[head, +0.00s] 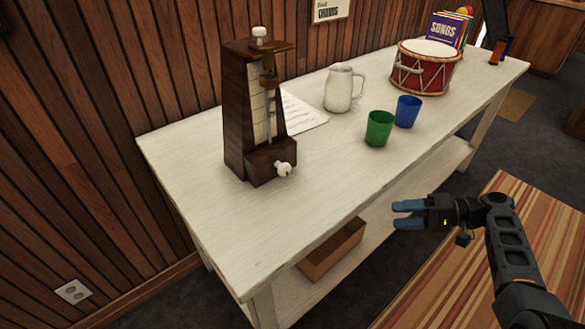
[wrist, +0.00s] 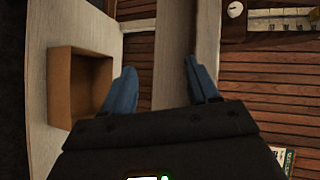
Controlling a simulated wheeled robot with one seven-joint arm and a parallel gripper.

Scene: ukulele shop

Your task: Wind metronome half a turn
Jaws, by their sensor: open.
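The metronome (head: 250,115) is a tall dark wooden case standing upright near the left end of the white table (head: 215,220). A white winding key (head: 284,169) sticks out low on its side, and a white knob tops it. My gripper (head: 395,215) is open and empty in front of the table's near edge, to the right of the metronome and well apart from it. In the wrist view its two blue fingers (wrist: 162,88) are spread with nothing between them. A white round knob (wrist: 235,9) and part of the metronome show at that view's top right.
A green cup (head: 379,128), a blue cup (head: 408,111), a white pitcher (head: 340,89) and a red drum (head: 425,68) stand further right on the table. A paper sheet (head: 302,113) lies behind the metronome. A brown box (head: 333,250) sits on the lower shelf. The table's left front is clear.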

